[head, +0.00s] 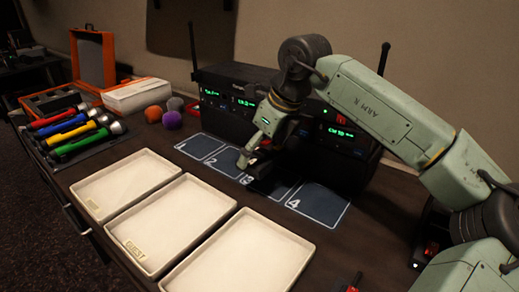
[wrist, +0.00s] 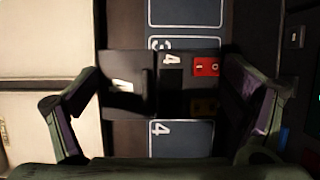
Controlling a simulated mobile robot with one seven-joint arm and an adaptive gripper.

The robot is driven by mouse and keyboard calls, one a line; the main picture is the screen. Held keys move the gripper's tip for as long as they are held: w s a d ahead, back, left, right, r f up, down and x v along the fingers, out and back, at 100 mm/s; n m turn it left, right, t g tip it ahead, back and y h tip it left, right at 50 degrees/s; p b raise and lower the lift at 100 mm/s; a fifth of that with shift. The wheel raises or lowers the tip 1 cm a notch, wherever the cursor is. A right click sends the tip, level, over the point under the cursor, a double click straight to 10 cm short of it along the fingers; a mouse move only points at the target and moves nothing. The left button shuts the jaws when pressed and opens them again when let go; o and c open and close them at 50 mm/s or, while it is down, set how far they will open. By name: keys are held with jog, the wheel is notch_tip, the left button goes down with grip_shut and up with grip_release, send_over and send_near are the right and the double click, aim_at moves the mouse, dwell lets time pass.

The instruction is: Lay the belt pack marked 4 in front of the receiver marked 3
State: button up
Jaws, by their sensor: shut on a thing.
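My gripper (head: 262,168) is shut on a dark belt pack, low over the mat space marked 3. In the wrist view the belt pack (wrist: 170,88) shows a white 4 and a red switch between the fingers (wrist: 165,108). It covers much of space 3 (wrist: 185,18); I cannot tell whether it touches the mat. Space 4 (head: 318,203) is bare. The receivers with green displays (head: 338,132) stand in a black rack behind the mat. My gripper and arm hide part of the rack, including the receiver behind space 3.
Three pale trays (head: 240,262) lie in front of the mat, empty. Spaces 1 (head: 201,146) and 2 (head: 226,159) are bare. Coloured microphones (head: 75,133) and foam balls (head: 172,120) lie at the left. Small dark items with red parts (head: 431,250) lie at the right.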

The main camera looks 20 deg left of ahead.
jog(key=shift+f+b, duration=2.1)
jog(key=shift+f, duration=1)
jog(key=shift+f+b, duration=0.55)
jog(key=shift+b, duration=0.1)
jog(key=o, duration=0.9)
jog(key=shift+o, duration=0.2)
jog(key=shift+r+p, duration=2.5)
jog(key=shift+r, duration=1.05)
jog(key=shift+f, duration=0.1)
